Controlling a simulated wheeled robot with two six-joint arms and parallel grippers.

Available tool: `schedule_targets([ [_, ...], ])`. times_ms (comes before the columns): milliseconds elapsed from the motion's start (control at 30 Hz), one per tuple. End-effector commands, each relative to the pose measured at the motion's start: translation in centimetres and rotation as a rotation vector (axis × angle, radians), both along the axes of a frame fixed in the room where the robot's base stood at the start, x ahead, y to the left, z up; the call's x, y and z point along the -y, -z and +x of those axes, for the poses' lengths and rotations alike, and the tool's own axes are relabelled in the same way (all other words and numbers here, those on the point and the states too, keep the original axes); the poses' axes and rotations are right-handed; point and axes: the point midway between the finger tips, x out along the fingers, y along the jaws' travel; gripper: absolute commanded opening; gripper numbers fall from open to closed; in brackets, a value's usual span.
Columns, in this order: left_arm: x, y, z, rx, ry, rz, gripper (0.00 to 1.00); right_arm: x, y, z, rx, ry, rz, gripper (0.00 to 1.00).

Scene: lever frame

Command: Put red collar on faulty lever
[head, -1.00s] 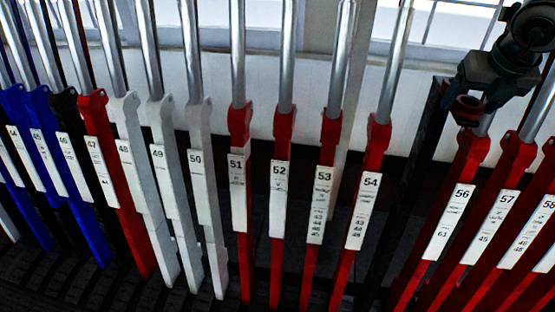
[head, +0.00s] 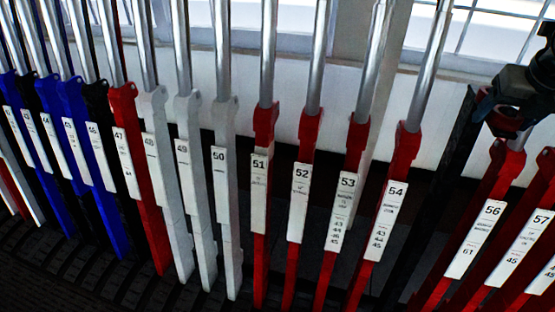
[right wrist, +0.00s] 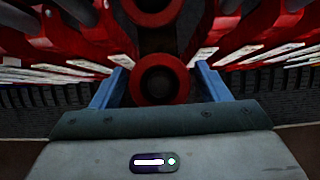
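My right gripper (head: 510,105) is at the right edge of the head view, by the metal upper part of red lever 56 (head: 497,180). In the right wrist view, its two blue fingers (right wrist: 160,75) flank a red collar (right wrist: 160,98), a ring with a dark hole, and appear shut on it. The collar is dark and partly covered in the head view (head: 502,122). I cannot tell whether it is around the lever or in front of it. No mark shows which lever is faulty. My left gripper is out of view.
A close row of numbered levers fills the view: blue and black at left, white (head: 183,150) in the middle, red lever 54 (head: 405,150) and others at right. A gap with a dark post (head: 440,190) lies between 54 and 56. Another red ring (right wrist: 152,10) shows in the wrist view.

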Motion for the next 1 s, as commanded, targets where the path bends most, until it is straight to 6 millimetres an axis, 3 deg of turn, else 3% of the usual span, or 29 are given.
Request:
schedule_targets([
  [33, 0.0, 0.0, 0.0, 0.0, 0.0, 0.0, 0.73, 0.0, 0.0, 0.0, 0.0, 0.0, 0.0, 0.61],
  [200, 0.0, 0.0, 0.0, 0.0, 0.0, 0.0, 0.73, 0.0, 0.0, 0.0, 0.0, 0.0, 0.0, 0.32],
  [533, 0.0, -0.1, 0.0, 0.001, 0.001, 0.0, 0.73, 0.0, -0.2, 0.0, 0.001, 0.0, 0.0, 0.32],
  [1000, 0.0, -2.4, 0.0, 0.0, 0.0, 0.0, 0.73, 0.0, -4.0, 0.0, 0.002, 0.0, -0.001, 0.32],
])
